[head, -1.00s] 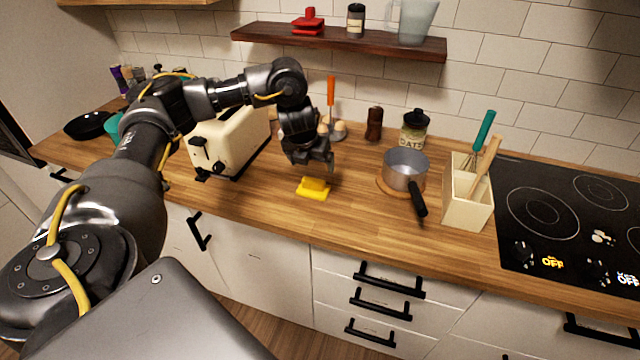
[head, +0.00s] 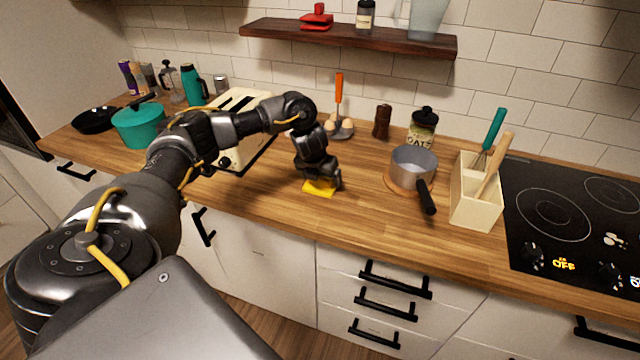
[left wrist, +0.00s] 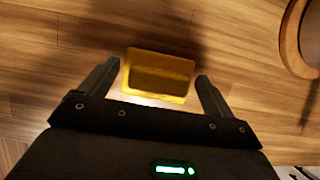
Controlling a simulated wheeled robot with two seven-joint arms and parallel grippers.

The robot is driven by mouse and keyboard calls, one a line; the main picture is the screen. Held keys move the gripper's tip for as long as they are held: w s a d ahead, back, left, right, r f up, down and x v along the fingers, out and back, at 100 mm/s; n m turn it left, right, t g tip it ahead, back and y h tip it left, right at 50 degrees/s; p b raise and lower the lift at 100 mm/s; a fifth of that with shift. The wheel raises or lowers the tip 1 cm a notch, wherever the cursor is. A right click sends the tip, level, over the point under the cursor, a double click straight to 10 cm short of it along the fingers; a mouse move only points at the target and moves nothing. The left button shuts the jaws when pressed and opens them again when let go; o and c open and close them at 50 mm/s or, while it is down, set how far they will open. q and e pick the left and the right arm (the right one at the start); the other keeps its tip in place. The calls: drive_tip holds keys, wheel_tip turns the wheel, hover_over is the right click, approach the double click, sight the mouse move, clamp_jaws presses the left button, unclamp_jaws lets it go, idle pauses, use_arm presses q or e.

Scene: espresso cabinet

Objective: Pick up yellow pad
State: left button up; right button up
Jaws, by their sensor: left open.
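The yellow pad (head: 318,188) lies on the wooden counter, with its upper part hidden behind my left gripper (head: 322,180) in the head view. In the left wrist view the yellow pad (left wrist: 158,74) shows as a block between the fingertips of my left gripper (left wrist: 158,78). The two fingers are spread, one on each side of it, with a gap at each side. The gripper points down at the pad and is open. My right gripper is in neither view.
A grey pot (head: 413,165) on a round wooden board (head: 392,179) stands right of the pad. A cream toaster (head: 262,140) stands to the left behind my arm. A cream utensil holder (head: 474,205) and a stove (head: 560,215) are further right. The counter in front is clear.

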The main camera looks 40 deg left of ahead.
use_arm(q)
drive_tip(key=shift+f, duration=0.2)
drive_tip(key=c, duration=0.6)
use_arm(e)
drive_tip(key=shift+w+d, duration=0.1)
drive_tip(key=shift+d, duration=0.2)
use_arm(q)
drive_tip(key=shift+r, duration=0.1)
drive_tip(key=shift+r+b, duration=0.35)
drive_tip(key=shift+r, duration=0.05)
drive_tip(key=r, duration=0.3)
drive_tip(key=shift+s+a+r, duration=0.2)
drive_tip(key=shift+s+r, duration=0.1)
drive_tip(key=shift+r, duration=0.05)
drive_tip(key=s+a+r+p, duration=0.3)
drive_tip(key=s+r, duration=0.5)
drive_tip(key=s, duration=0.5)
drive_tip(key=shift+r, duration=0.2)
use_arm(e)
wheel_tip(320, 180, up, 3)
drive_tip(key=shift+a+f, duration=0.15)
